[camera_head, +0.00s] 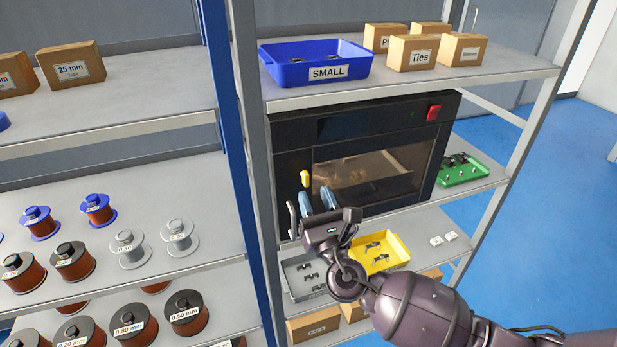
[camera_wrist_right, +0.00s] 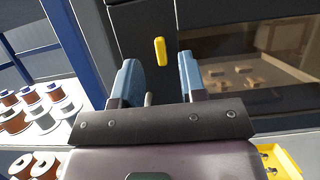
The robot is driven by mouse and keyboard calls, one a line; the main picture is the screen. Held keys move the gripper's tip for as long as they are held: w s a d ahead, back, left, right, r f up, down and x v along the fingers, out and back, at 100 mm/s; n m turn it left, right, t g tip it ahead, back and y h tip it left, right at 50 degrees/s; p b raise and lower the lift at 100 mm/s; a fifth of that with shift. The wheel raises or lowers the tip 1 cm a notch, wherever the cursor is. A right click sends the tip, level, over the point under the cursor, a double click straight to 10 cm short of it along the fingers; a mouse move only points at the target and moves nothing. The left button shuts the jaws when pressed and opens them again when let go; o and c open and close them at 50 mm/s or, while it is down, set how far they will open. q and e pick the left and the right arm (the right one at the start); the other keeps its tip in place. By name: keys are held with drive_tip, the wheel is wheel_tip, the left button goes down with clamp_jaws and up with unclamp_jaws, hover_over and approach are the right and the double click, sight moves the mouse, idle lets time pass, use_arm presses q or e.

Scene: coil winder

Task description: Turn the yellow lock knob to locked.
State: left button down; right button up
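The yellow lock knob (camera_head: 305,178) sits on the dark front panel of the coil winder (camera_head: 350,125), left of its window. In the right wrist view the knob (camera_wrist_right: 160,51) stands upright, slightly tilted, beyond and between my fingertips. My right gripper (camera_head: 317,198) is open, its two blue fingers apart, just below the knob in the head view. In the right wrist view my right gripper (camera_wrist_right: 158,72) has nothing between its fingers; they do not touch the knob. A grey lever (camera_head: 292,218) shows left of the fingers. My left gripper is out of view.
A red button (camera_head: 433,113) is at the winder's upper right. A blue tray (camera_head: 316,77) and boxes stand on the shelf above. A yellow tray (camera_head: 403,248) and a grey tray (camera_head: 290,270) lie below. A blue post (camera_head: 228,120) stands left.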

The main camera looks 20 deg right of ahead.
sight(307, 178)
drive_tip(key=shift+p+x, duration=0.35)
drive_tip(key=shift+x, duration=1.9)
clamp_jaws()
